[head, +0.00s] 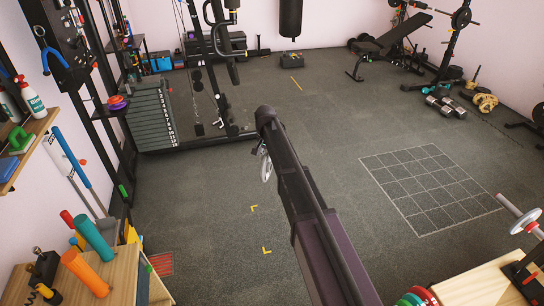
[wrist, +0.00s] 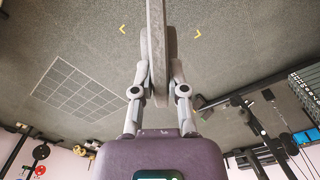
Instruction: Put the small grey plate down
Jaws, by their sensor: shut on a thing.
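In the wrist view, the small grey plate (wrist: 157,45) shows edge-on as a long grey slab between the fingers. My gripper (wrist: 158,60) is shut on it, with one finger on each side. The plate is held over the dark floor, clear of anything visible. In the head view, part of my gripper (head: 265,167) shows beside the end of my arm. The arm hides most of it, and I cannot make out the plate there.
Yellow corner marks (head: 254,209) lie on open floor left of my arm; two also show in the wrist view (wrist: 123,29). A white grid (head: 430,188) is painted at right. A weight-stack machine (head: 155,118) stands back left. Wooden benches (head: 120,265) occupy the front corners.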

